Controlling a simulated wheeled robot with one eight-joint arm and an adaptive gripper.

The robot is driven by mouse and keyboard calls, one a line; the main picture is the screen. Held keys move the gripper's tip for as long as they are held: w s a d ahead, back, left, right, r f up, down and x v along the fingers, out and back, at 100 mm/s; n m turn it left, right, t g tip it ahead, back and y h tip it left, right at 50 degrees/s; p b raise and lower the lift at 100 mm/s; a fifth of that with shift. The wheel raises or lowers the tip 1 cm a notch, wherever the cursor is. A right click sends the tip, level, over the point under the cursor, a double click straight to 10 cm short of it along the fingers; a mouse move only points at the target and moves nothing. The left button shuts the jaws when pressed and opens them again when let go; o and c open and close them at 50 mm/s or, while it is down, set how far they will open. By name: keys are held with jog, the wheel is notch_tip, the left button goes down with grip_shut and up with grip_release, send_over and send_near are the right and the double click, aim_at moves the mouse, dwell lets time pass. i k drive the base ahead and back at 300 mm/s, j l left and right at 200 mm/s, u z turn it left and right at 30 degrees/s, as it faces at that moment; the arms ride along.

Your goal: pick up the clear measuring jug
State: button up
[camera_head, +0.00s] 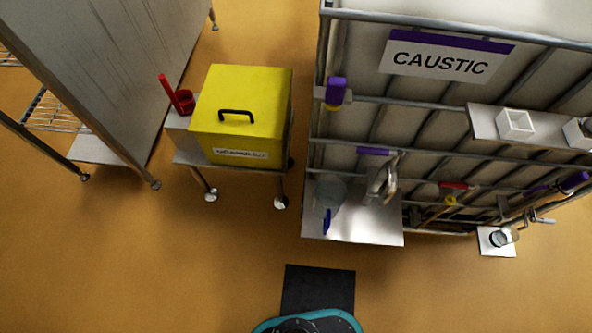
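A clear jug-like vessel (331,192) with a blue handle stands on a metal shelf (372,228) at the lower left of the caustic tank frame. Its outline is faint against the shelf, and I cannot make out any markings. I cannot tell for sure which is the measuring jug. My gripper is not in view.
The tank frame with its CAUSTIC sign (447,56) rises behind the shelf, with pipes and valves. A yellow box (243,110) sits on a wheeled stand to the left. A dark mat (318,290) lies before the shelf. The orange floor around it is clear.

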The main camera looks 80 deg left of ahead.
aim_at(331, 194)
jog(key=u, duration=2.55)
jog(key=k+l, duration=0.4)
jog(key=l, duration=0.15)
jog(key=k+l, duration=0.45)
jog(key=l, duration=0.15)
jog(key=k+l, duration=0.4)
jog(key=l, duration=0.15)
